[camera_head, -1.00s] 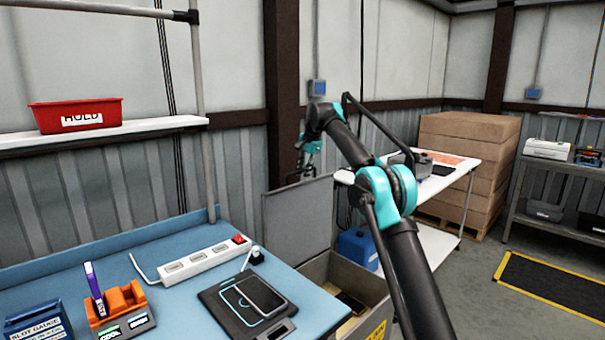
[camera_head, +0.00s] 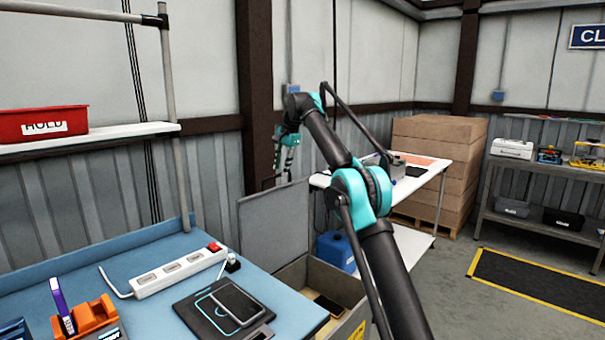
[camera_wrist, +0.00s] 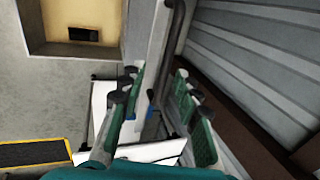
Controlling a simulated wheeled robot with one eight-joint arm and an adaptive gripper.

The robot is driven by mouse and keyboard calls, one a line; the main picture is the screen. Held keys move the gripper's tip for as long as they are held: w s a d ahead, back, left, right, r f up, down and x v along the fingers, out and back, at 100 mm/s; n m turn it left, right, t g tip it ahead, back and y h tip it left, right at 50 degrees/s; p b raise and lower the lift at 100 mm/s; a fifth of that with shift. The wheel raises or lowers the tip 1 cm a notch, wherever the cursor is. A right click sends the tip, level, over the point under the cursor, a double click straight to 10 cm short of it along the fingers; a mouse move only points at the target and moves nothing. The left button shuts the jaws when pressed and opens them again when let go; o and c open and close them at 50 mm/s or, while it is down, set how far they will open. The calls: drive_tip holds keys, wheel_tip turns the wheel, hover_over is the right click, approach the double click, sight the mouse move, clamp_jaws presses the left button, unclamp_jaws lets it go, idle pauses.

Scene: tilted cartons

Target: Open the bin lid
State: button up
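The grey bin (camera_head: 352,318) stands at the right end of the blue bench. Its grey lid (camera_head: 274,228) stands up, roughly upright, at the bin's left side, and the bin's mouth is open. A dark phone-like item (camera_head: 328,305) lies inside. My gripper (camera_head: 283,165) is above the lid's top edge, fingers down. In the wrist view my gripper (camera_wrist: 157,85) has its fingers spread apart. A panel edge that looks like the lid (camera_wrist: 150,35) and a dark bar (camera_wrist: 172,45) show between and beyond the fingers; I cannot tell contact. The bin (camera_wrist: 68,48) shows at upper left.
A blue bench (camera_head: 140,245) holds a power strip (camera_head: 180,270), a charging pad with phone (camera_head: 225,308) and an orange holder (camera_head: 92,315). A white table (camera_head: 425,190) and stacked cartons (camera_head: 435,170) stand behind my arm.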

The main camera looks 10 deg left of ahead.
drive_tip(key=s+d, duration=0.6)
drive_tip(key=d, duration=0.3)
drive_tip(key=shift+s, duration=0.35)
drive_tip(key=shift+f, duration=0.1)
drive_tip(key=s+d+f+n+t+h, duration=0.1)
drive_tip(key=s+d+f+n, duration=0.1)
drive_tip(key=s+d+f, duration=0.6)
drive_tip(key=s+d+f+n, duration=0.2)
drive_tip(key=s+d+f, duration=0.3)
drive_tip(key=s+d, duration=0.4)
drive_tip(key=s+d+f+n, duration=0.1)
drive_tip(key=s+d+f, duration=0.3)
drive_tip(key=s+f, duration=0.2)
drive_tip(key=s+d+f+n+h, duration=0.1)
drive_tip(key=s+d+f, duration=0.3)
drive_tip(key=s, duration=0.7)
drive_tip(key=s+d+f+n+t+h, duration=0.1)
drive_tip(key=s+d+f, duration=0.3)
drive_tip(key=s+f, duration=0.5)
drive_tip(key=shift+s+d, duration=0.25)
drive_tip(key=shift+d, duration=0.1)
